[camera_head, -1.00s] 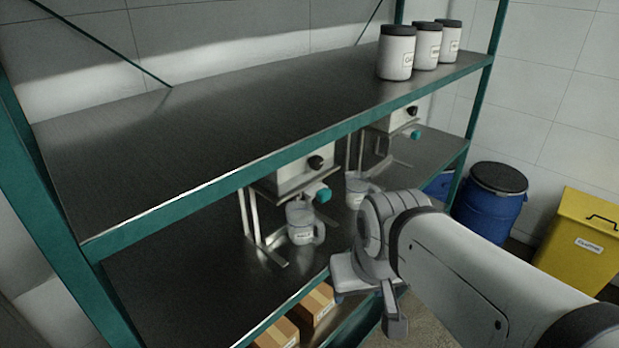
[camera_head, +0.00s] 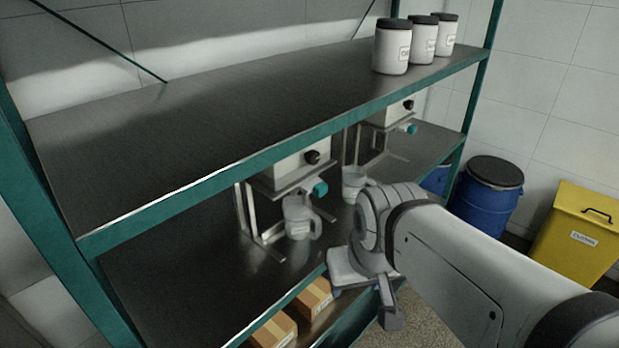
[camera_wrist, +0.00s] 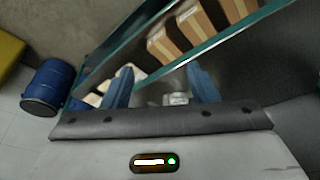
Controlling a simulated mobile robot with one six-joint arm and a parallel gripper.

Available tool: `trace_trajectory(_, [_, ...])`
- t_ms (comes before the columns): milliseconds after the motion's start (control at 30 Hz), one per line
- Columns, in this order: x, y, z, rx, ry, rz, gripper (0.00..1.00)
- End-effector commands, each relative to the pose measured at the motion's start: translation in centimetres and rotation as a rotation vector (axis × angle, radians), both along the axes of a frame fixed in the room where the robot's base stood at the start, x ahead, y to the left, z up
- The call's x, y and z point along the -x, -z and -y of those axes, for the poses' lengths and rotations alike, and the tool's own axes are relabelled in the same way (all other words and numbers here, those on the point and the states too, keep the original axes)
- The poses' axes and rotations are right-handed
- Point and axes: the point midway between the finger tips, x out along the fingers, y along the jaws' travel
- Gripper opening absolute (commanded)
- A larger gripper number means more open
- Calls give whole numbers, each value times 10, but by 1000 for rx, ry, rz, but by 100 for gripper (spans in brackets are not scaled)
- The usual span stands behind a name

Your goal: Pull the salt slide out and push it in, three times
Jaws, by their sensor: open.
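Each has a black knob and a teal handle, the nearer handle (camera_head: 320,188) and the farther handle (camera_head: 411,129). I cannot read which one is salt.
The green-framed upper shelf (camera_head: 200,120) carries three white jars (camera_head: 421,42) at its right end. Cardboard boxes (camera_head: 314,296) sit below the lower shelf (camera_head: 170,270). Blue drums (camera_head: 489,198) and a yellow bin (camera_head: 575,240) stand on the right.

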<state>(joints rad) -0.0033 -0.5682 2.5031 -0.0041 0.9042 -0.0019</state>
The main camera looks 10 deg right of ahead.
Motion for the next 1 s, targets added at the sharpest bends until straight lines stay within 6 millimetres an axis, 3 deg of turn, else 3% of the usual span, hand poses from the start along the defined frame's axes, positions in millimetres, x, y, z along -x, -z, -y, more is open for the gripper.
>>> trace_trajectory(167, [0, 8, -5, -63, 59, -42, 53])
trace_trajectory(367, [-6, 35, -34, -401, 373, -242, 53])
trace_trajectory(467, [-20, 42, -52, -624, 577, -359, 53])
trace_trajectory(633, [-62, 38, -67, -1017, 915, -532, 53])
trace_trajectory(767, [-107, 31, -55, -1336, 1157, -633, 53])
trace_trajectory(900, [-157, 24, -18, -1683, 1379, -701, 53])
trace_trajectory(1000, [-183, 22, 15, -1894, 1489, -716, 53])
